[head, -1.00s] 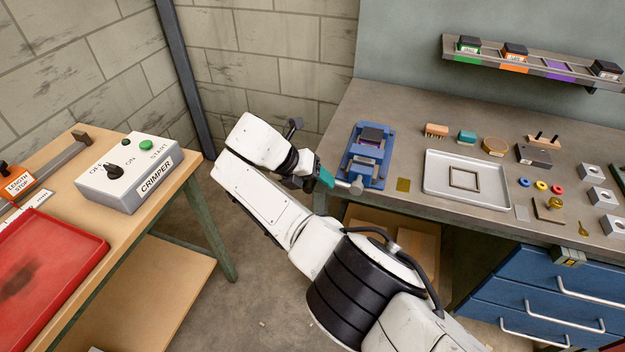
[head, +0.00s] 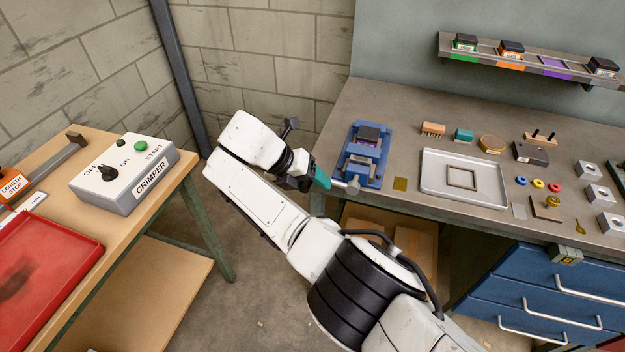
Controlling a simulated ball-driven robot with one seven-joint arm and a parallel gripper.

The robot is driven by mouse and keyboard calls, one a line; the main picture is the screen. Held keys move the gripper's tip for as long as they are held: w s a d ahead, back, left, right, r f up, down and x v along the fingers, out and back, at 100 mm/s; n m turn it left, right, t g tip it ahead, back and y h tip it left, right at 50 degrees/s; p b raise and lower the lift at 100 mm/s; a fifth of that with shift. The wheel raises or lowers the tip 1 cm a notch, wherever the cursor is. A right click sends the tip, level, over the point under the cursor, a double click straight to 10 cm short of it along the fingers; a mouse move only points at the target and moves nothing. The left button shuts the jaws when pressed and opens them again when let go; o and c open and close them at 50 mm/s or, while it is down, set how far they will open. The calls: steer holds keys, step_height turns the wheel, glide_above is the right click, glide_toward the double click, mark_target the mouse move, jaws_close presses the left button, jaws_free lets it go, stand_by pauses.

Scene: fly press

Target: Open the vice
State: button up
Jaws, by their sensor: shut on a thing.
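The blue vice (head: 374,140) stands at the left end of the grey workbench. A dark block with a purple band (head: 368,137) sits between its jaws. The vice's handle (head: 353,187) is a pale metal knob at its front, over the bench's front edge. My gripper (head: 330,181), with teal fingers, reaches in from the left and is shut on the handle. The fingertips hide part of the handle and its shaft. How wide the jaws stand apart is too small to tell.
A grey tray (head: 432,186) with a square frame lies right of the vice, past a small brass plate (head: 400,184). Brushes, rings and metal blocks lie farther right. The crimper box (head: 124,178) stands on the wooden table at left. Open floor lies between the tables.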

steer(key=v, duration=1)
steer(key=shift+b, duration=0.3)
steer(key=shift+w+r, duration=0.1)
steer(key=shift+a, duration=0.1)
